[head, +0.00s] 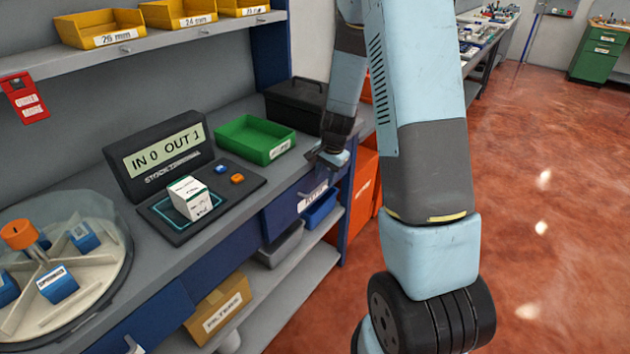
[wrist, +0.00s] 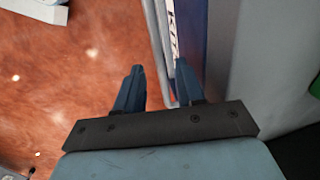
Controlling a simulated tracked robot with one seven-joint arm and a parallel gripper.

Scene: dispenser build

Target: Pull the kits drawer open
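The kits drawer (head: 283,217) is a blue front under the right end of the grey bench in the head view. It looks shut, and its white label is partly hidden by my gripper. In the wrist view the kits label (wrist: 172,18) shows beside the blue drawer edge. My gripper (head: 326,160) is at the bench's front edge, by the drawer front. In the wrist view my gripper (wrist: 158,68) points along the front with its two dark blue fingers apart. A pale strip shows between them; I cannot tell whether it is the handle.
A green tray (head: 254,138) and a black case (head: 296,103) stand on the bench near my arm. A stock terminal (head: 157,155) with a white box (head: 188,198) is left of them. Bins and a filters box (head: 222,310) sit on the lower shelf. The red floor at right is clear.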

